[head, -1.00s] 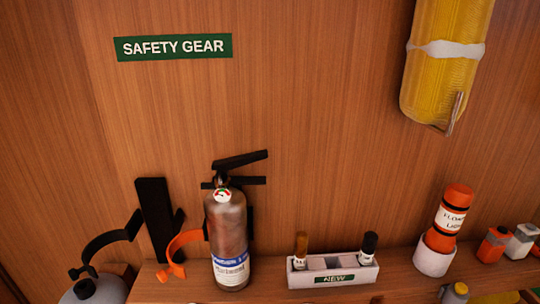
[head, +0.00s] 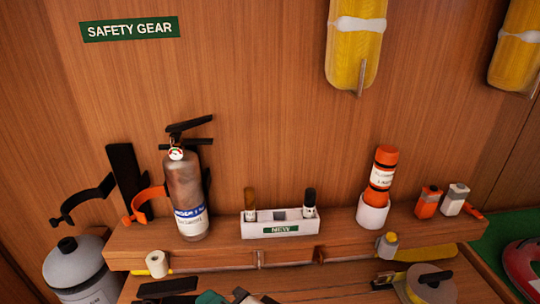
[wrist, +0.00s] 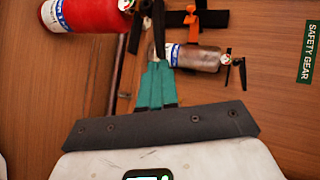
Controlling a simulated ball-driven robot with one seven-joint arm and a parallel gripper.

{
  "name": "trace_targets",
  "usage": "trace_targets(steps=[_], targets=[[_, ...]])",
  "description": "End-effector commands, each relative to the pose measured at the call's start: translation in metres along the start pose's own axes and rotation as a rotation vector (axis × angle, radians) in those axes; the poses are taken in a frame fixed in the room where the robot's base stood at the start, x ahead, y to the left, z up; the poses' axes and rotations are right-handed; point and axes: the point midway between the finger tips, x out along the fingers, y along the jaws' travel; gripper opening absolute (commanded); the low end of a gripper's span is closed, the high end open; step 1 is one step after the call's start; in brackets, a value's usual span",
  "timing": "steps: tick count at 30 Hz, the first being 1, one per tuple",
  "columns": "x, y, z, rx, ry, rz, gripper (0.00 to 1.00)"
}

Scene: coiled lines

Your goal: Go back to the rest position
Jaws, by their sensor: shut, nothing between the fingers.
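My gripper (wrist: 157,68) shows in the wrist view as teal fingers close together, shut with nothing held. In the head view, a teal piece (head: 212,298) at the bottom edge looks like part of it; the rest is cut off. A silver fire extinguisher (head: 186,195) with a black handle stands upright on the shelf in the head view. It lies sideways in the wrist view (wrist: 195,57), just right of the fingers. A red fire extinguisher (wrist: 85,14) fills the wrist view's upper left, apart from the fingers.
A grey tank (head: 75,265) stands at lower left. The wall above the shelf is mostly clear.

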Motion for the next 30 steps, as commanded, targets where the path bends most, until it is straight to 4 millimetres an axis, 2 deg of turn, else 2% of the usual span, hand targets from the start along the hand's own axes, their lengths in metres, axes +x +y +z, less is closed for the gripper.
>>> trace_targets(steps=[8, 14, 18, 22, 26, 30], targets=[[-0.003, 0.034, -0.038, -0.132, 0.07, 0.099, 0.0], [-0.011, 0.079, -0.078, -0.266, 0.126, 0.232, 0.0], [-0.029, 0.134, -0.115, -0.39, 0.153, 0.393, 0.0], [-0.055, 0.192, -0.142, -0.49, 0.142, 0.558, 0.0], [-0.086, 0.252, -0.157, -0.561, 0.091, 0.718, 0.0], [-0.124, 0.316, -0.157, -0.607, -0.004, 0.871, 0.0]])
